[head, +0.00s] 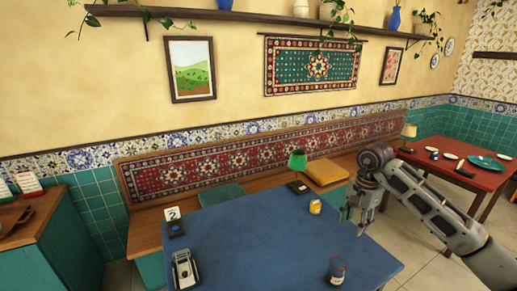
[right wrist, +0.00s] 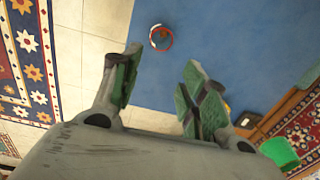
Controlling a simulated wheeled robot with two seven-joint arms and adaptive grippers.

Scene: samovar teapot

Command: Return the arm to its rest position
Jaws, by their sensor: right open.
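My right arm comes in from the right side of the head view. Its gripper (head: 352,220) hangs over the right edge of the blue table (head: 262,235), pointing down. In the right wrist view the gripper (right wrist: 160,80) shows its two green-padded fingers spread apart, with nothing between them. A small jar or glass with a reddish rim (head: 338,271) stands on the table's near right part, apart from the gripper. It also shows beyond the fingers in the right wrist view (right wrist: 160,38). My left gripper is not in view.
On the blue table are a yellow-labelled jar (head: 315,206), a number card (head: 172,213) and a grey-white object (head: 184,269). A red table (head: 455,165) with dishes is at right. The blue table's middle is clear.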

